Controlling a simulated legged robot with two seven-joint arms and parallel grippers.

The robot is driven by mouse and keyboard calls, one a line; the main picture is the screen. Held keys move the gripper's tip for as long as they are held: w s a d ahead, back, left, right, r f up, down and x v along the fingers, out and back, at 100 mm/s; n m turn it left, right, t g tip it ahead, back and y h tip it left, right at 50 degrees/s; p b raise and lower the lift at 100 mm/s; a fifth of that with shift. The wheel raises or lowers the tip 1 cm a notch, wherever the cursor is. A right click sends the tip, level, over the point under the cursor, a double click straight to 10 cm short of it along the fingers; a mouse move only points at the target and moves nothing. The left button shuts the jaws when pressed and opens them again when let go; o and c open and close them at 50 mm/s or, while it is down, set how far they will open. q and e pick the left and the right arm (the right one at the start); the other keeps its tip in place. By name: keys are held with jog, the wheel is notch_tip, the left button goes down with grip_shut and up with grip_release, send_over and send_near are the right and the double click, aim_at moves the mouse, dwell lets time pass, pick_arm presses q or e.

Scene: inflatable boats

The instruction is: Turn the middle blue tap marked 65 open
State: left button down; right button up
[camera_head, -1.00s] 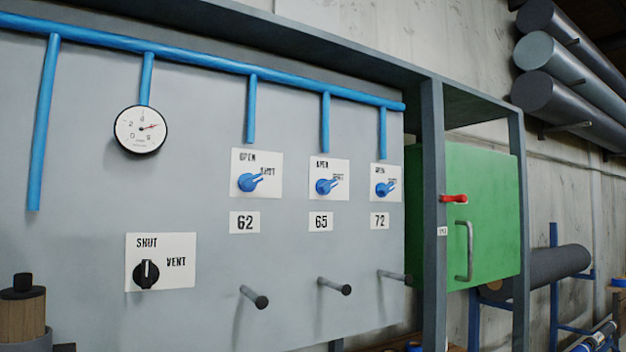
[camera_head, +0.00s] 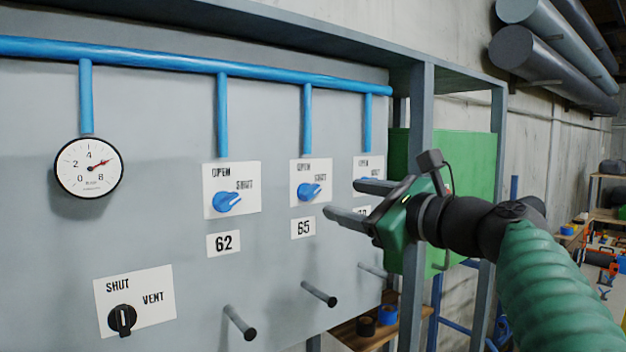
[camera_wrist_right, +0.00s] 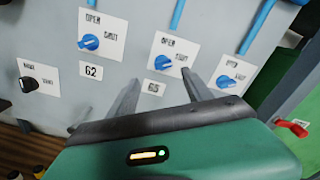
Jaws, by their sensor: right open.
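The middle blue tap (camera_head: 309,191) sits on a white plate marked OPEN and SHUT, above the label 65 (camera_head: 303,228). Its handle points right, toward SHUT. It also shows in the right wrist view (camera_wrist_right: 163,62), just beyond my fingers. My right gripper (camera_head: 350,202) is open and empty, its two fingers pointing left toward the panel, to the right of tap 65 and apart from it. It partly hides the right-hand tap and its label. In the right wrist view the open fingers (camera_wrist_right: 160,92) reach up to either side of label 65. My left gripper is not in view.
Blue tap 62 (camera_head: 226,201) is to the left. A black SHUT/VENT knob (camera_head: 122,319) and a gauge (camera_head: 89,167) are further left. Grey pegs (camera_head: 318,294) stick out below the taps.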

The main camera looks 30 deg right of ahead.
aim_at(314, 193)
jog(key=w+p, duration=0.2)
jog(key=w, duration=0.2)
jog(key=w+p, duration=0.2)
jog(key=w, duration=0.3)
jog(key=shift+d+r, duration=0.15)
jog(key=shift+w, duration=0.8)
jog(key=shift+w+a+f, duration=0.15)
jog(key=shift+a+f, duration=0.05)
jog(key=shift+f, duration=0.05)
jog(key=shift+w+a, duration=0.1)
jog(key=shift+a, duration=0.05)
jog(key=c, duration=0.4)
grip_shut()
